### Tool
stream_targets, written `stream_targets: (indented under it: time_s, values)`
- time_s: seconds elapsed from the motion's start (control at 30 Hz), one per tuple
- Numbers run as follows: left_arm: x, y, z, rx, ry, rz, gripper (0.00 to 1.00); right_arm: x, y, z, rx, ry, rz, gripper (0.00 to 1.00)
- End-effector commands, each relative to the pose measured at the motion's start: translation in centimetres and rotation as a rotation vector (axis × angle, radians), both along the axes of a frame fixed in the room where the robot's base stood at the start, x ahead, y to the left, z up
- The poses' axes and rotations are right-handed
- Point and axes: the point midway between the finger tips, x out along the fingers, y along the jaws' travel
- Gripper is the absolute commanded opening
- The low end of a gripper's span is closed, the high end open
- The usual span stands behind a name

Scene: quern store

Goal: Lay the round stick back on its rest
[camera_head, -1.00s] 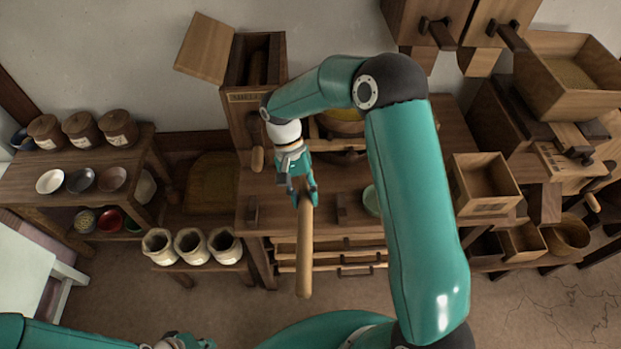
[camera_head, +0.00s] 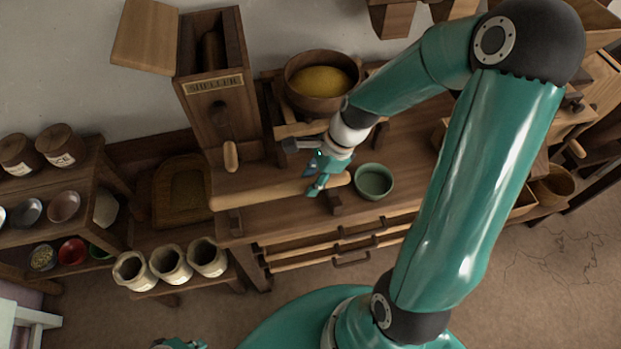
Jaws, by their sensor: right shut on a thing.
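The round stick (camera_head: 262,192) is a pale wooden rod, held roughly level over the front of the wooden bench (camera_head: 400,200). My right gripper (camera_head: 318,184) is shut on the stick near its right end. The rest appears to be two small dark blocks at the bench's front: a left block (camera_head: 236,224) and a right block (camera_head: 335,204). The stick shows just behind and above both blocks in the picture; I cannot tell whether it touches them. Only a small part of my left gripper (camera_head: 178,343) shows at the bottom edge; its jaws are not clear.
A green bowl (camera_head: 374,181) stands close to the stick's right end. Behind are the sheller box (camera_head: 213,88) and a wooden bowl of yellow grain (camera_head: 319,82). Several sacks (camera_head: 171,264) stand at the front left. Drawers (camera_head: 320,257) lie below the bench top.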

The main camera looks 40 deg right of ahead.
Motion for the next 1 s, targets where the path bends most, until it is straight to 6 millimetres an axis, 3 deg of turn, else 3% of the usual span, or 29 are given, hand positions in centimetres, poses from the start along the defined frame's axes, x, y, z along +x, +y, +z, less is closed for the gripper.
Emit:
stream_targets:
  time_s: [0.3,0.5,1.0]
  values:
    - [0.0,0.0,-3.8,0.000,0.000,0.000,0.00,0.1,0.0,-3.7,0.000,0.000,0.003,0.00]
    - [0.0,0.0,-4.9,0.000,0.000,0.000,0.00,0.0,0.1,-5.3,0.000,0.000,0.004,0.00]
    - [0.0,0.0,-5.4,0.000,0.000,0.000,0.00,0.0,0.1,-6.0,0.000,0.000,0.004,0.00]
